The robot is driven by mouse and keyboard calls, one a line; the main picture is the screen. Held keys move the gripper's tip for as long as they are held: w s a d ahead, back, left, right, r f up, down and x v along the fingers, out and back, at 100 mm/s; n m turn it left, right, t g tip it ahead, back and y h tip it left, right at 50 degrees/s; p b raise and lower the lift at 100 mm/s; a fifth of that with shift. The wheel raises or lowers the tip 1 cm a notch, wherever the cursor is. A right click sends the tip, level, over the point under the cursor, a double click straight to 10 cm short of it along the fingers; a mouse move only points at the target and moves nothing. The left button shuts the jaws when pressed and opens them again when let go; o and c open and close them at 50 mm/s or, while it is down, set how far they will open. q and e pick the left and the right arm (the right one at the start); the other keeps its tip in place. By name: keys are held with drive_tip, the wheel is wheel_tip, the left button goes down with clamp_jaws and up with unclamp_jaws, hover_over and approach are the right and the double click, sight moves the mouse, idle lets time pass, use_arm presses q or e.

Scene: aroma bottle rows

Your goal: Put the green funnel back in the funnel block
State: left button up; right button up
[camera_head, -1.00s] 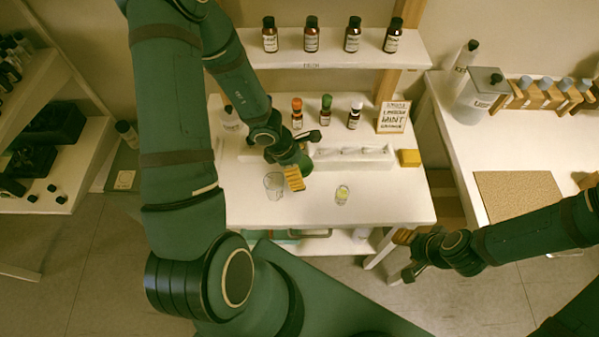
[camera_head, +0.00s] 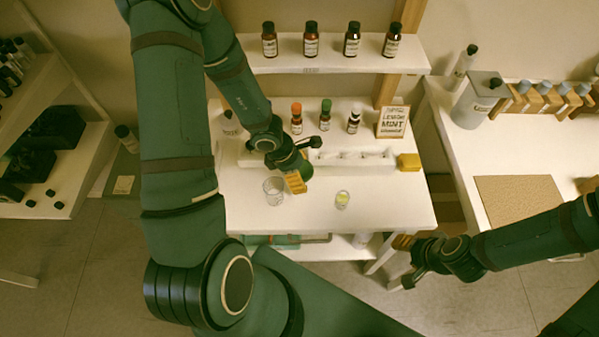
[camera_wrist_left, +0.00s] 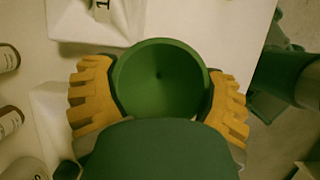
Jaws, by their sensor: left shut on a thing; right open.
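The green funnel (camera_wrist_left: 160,75) shows its wide round mouth and dark central hole in the left wrist view. My left gripper (camera_wrist_left: 160,105) is shut on it, with a yellow ridged finger on each side. In the head view this gripper (camera_head: 296,182) is over the table, just above and right of a glass beaker, and mostly hides the funnel. A long white block (camera_head: 352,158) with several recesses, apparently the funnel block, lies behind and to the right of the gripper. My right gripper (camera_head: 408,278) is open and empty, low beyond the table's front right corner.
The beaker (camera_head: 274,190) and a small glass with yellowish liquid (camera_head: 342,199) stand on the white table (camera_head: 390,205). A yellow block (camera_head: 409,162) sits at the white block's right end. Bottles and a sign (camera_head: 392,122) stand behind. The table's front right is clear.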

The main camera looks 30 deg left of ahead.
use_arm(q)
drive_tip(key=shift+r+p, duration=0.4)
drive_tip(key=shift+r, duration=0.05)
drive_tip(key=shift+c, duration=1.4)
wheel_tip(320, 180, up, 9)
drive_tip(key=p, duration=0.7)
drive_tip(key=s+a+f+n+t+y+b, duration=0.1)
drive_tip(key=s+a+f+n+b, duration=0.1)
drive_tip(key=s+a+n+b, duration=0.5)
drive_tip(key=s+a+f+n+t+y, duration=0.1)
drive_tip(key=s+a+f, duration=0.3)
drive_tip(key=a, duration=0.7)
drive_tip(key=w+d, duration=0.2)
drive_tip(key=w, duration=0.3)
drive_tip(key=w+d, duration=0.2)
drive_tip(key=w, duration=0.3)
drive_tip(key=w+d+f+b, duration=0.1)
drive_tip(key=w+d, duration=0.1)
drive_tip(key=w, duration=0.4)
drive_tip(key=shift+d+f, duration=0.1)
drive_tip(key=shift+d, duration=0.15)
drive_tip(key=shift+f, duration=0.4)
